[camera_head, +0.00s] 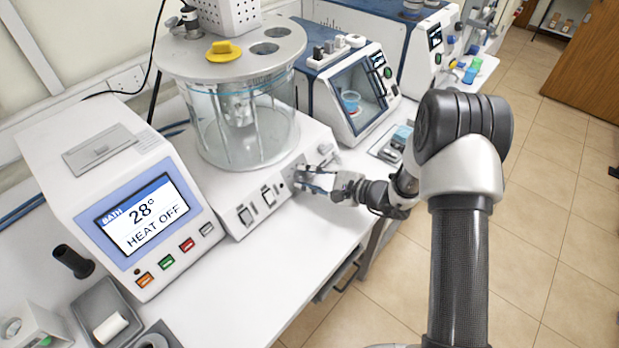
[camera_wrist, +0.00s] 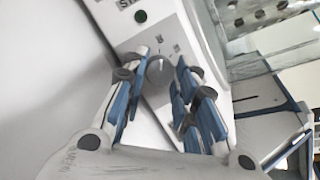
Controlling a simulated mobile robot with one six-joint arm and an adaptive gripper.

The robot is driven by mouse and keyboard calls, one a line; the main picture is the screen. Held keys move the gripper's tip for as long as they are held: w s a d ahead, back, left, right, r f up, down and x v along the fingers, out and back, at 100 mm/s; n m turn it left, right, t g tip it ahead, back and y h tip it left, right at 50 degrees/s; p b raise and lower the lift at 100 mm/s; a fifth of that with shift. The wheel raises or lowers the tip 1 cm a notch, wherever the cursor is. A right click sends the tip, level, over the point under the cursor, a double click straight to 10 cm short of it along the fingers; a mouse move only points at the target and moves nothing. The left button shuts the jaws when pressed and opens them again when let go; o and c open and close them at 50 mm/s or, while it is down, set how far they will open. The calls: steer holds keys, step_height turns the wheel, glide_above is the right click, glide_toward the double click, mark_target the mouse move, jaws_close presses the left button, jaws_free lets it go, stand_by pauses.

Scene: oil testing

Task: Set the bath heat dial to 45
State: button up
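The bath is a clear glass vessel (camera_head: 245,125) on a white base with a front panel (camera_head: 255,205). In the wrist view a round grey dial (camera_wrist: 159,70) sits on the white panel between my gripper's fingertips (camera_wrist: 160,68). The fingers stand on both sides of the dial; a gap shows at the right finger, and contact at the left cannot be told. In the head view my gripper (camera_head: 312,181) is at the right end of the front panel and hides the dial. The display (camera_head: 143,218) reads "BATH 28° HEAT OFF".
Orange, green, red and grey buttons (camera_head: 166,261) lie below the display. Switches (camera_head: 268,193) sit on the panel left of my gripper. A blue and white instrument (camera_head: 350,95) stands behind. A yellow cap (camera_head: 223,50) lies on the bath lid. The bench front (camera_head: 270,275) is clear.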

steer(key=c, duration=0.5)
